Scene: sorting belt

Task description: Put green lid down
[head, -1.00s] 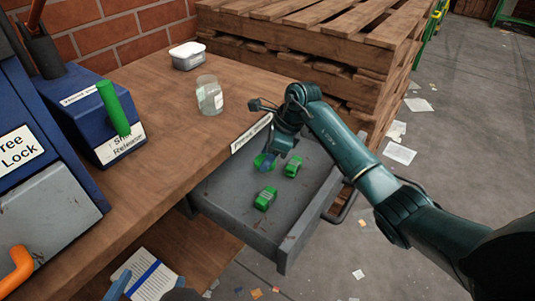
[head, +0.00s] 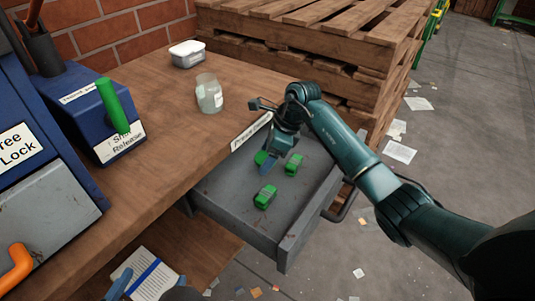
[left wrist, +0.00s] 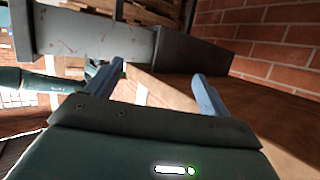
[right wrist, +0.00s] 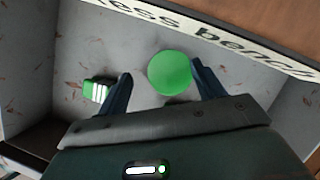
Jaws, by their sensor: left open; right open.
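The green lid (head: 260,157) is in the open grey drawer, partly hidden behind my right gripper in the head view. In the right wrist view the lid (right wrist: 169,72) is a plain round disc between the spread fingers, nearer the right finger; I cannot tell whether it touches that finger. My right gripper (head: 268,166) is open, low over the drawer (head: 235,208). My left gripper (left wrist: 160,80) is open with nothing between its fingers; only a blue fingertip shows at the head view's lower left.
Two green blocks (head: 265,196) (head: 293,164) lie in the drawer. A glass jar (head: 209,94) and white tub (head: 187,54) stand on the wooden bench (head: 160,110). A blue machine with a green lever (head: 113,106) is at left. Stacked pallets (head: 300,50) stand behind.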

